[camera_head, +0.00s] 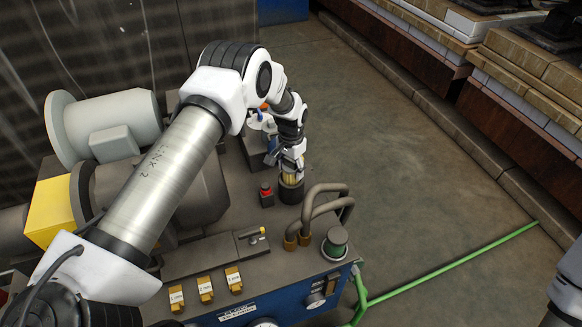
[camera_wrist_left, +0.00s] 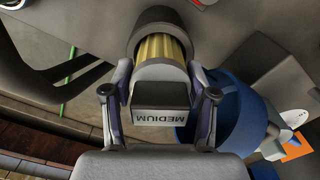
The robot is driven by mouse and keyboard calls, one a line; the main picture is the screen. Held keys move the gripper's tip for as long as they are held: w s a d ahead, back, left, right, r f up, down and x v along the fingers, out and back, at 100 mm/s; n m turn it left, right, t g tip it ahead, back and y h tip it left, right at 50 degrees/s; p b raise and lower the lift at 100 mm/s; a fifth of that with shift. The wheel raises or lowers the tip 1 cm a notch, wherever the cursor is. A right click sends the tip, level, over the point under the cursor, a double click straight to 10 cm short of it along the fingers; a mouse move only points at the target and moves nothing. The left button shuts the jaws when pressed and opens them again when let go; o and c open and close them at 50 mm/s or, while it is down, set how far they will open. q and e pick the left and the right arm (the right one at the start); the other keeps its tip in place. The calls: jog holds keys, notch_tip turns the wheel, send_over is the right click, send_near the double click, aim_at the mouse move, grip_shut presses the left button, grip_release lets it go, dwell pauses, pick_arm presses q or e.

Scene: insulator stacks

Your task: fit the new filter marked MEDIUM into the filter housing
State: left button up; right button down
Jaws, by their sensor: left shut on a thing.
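The filter marked MEDIUM has a gold pleated body (camera_head: 291,178) and a grey end block. In the left wrist view, its label (camera_wrist_left: 160,118) appears upside down. My left gripper (camera_head: 289,163) is shut on the filter's end block, and its two fingers (camera_wrist_left: 160,96) show on both sides of it. The filter housing is a dark round cup (camera_head: 291,191) on the machine deck. The far end of the gold body is within the cup's rim (camera_wrist_left: 165,22), with part of the gold still showing outside. How deep it sits cannot be told. My right gripper is out of view.
A red button (camera_head: 266,194) stands just left of the housing. Bent hoses (camera_head: 326,204) and a green-topped cylinder (camera_head: 337,240) stand nearer the front. A lever (camera_head: 250,235) and yellow tags (camera_head: 205,289) are at the front left. A blue round object (camera_wrist_left: 232,112) is beside the gripper.

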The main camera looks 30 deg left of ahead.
pick_arm(q)
jog(key=shift+f+b, duration=0.8)
jog(key=shift+f, duration=0.4)
jog(key=o, duration=1.2)
jog(key=shift+o, duration=0.2)
jog(key=shift+r, duration=0.1)
notch_tip(320, 180, up, 12)
jog(key=shift+f, duration=0.1)
